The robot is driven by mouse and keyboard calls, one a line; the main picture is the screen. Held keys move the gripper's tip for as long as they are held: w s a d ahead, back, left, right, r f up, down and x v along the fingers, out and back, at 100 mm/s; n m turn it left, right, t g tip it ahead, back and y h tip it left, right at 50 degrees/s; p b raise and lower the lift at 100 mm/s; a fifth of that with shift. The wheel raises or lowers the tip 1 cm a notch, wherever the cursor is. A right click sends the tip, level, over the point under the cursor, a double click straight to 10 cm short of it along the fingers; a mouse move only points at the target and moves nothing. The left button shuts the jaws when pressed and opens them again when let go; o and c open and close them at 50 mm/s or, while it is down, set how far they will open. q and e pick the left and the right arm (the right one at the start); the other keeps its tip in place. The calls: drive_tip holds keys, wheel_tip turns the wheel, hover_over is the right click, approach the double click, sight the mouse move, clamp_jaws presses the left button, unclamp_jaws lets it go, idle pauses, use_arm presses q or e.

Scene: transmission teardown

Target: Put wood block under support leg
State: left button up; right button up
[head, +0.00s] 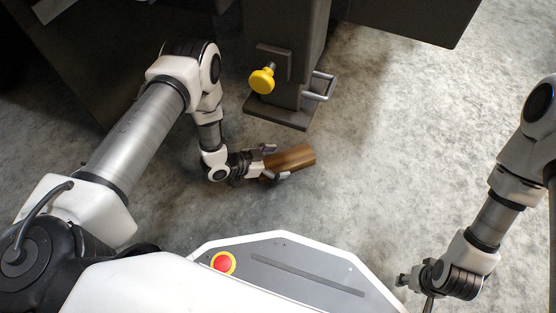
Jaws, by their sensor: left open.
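The brown wood block (296,158) lies on the concrete floor in front of the support leg. The dark support leg (285,45) stands upright on a flat foot plate (282,114), with a yellow knob (262,81) and a metal handle (322,86) on it. The block is apart from the foot plate. My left gripper (276,162) is open, with its fingers on either side of the block's left end. Whether they touch it cannot be told. My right gripper (414,290) is at the lower right, far from the block, and its opening is unclear.
Dark structure (400,15) overhangs the floor at the top right, and more dark panels (60,80) fill the upper left. My own base with a red button is at the bottom. The concrete floor (420,140) to the right of the leg is clear.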

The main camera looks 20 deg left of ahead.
use_arm(q)
drive_tip(key=shift+a+r, duration=0.1)
drive_tip(key=shift+r, duration=0.15)
use_arm(e)
drive_tip(key=shift+r, duration=0.1)
use_arm(q)
drive_tip(key=p+v, duration=0.7)
drive_tip(key=v, duration=0.4)
drive_tip(key=shift+s+a, duration=0.25)
drive_tip(key=shift+s, duration=0.05)
use_arm(e)
wheel_tip(320, 180, up, 7)
drive_tip(key=s, duration=0.2)
drive_tip(key=shift+g, duration=0.3)
